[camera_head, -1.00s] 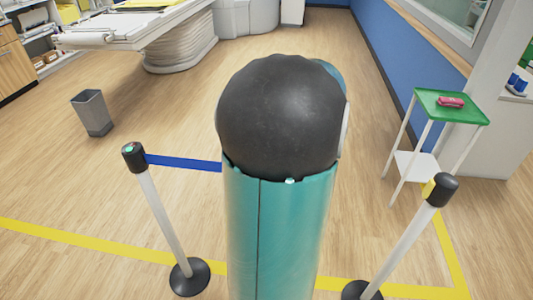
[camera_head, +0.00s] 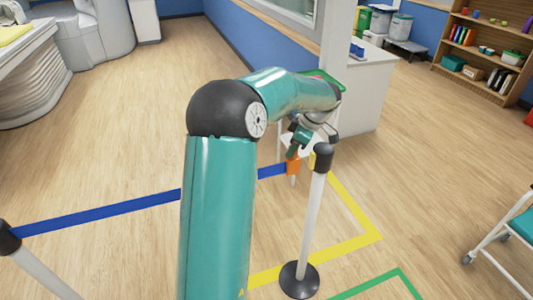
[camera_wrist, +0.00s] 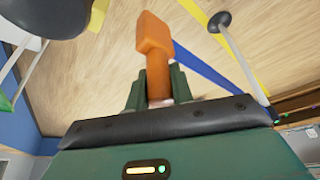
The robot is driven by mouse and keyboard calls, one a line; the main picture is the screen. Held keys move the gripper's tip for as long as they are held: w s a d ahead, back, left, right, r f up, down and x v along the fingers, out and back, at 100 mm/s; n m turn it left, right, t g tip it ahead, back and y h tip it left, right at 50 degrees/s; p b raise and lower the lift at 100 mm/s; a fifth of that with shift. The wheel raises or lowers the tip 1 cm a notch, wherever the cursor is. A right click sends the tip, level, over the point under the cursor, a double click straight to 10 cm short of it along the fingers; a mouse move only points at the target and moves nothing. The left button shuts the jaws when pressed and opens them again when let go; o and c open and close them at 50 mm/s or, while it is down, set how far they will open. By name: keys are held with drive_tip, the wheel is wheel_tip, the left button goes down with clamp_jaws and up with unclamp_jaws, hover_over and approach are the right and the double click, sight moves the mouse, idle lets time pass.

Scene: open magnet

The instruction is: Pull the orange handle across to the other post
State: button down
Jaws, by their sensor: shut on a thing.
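The orange handle (camera_head: 293,165) is at the end of a stretched blue belt (camera_head: 100,212). My gripper (camera_head: 300,146) is shut on it. In the wrist view the handle (camera_wrist: 153,42) sticks out between my two dark green fingers (camera_wrist: 157,85). The belt runs behind my arm to the left post (camera_head: 8,238). The right post (camera_head: 312,210) has a black head with a yellow piece (camera_head: 313,160) on its left side. The handle is just left of and below this piece in the head view, apart from it.
The small table with a green top (camera_head: 322,76) stands behind my gripper, partly hidden. A white counter (camera_head: 370,90) is behind it. A teal-seated chair (camera_head: 520,225) is at the right edge. Yellow and green lines mark the floor, with free floor right of the post.

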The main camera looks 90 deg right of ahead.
drive_tip(key=shift+s+d, duration=0.2)
drive_tip(key=shift+s, duration=0.45)
drive_tip(key=shift+s+d, duration=0.25)
drive_tip(key=shift+s, duration=0.35)
drive_tip(key=shift+s+d, duration=0.2)
drive_tip(key=shift+s, duration=0.45)
drive_tip(key=shift+r, duration=0.1)
drive_tip(key=c, duration=1.5)
unclamp_jaws()
drive_tip(key=shift+s, duration=0.1)
drive_tip(key=shift+d, duration=0.1)
drive_tip(key=v, duration=1.3)
drive_tip(key=shift+r, duration=0.3)
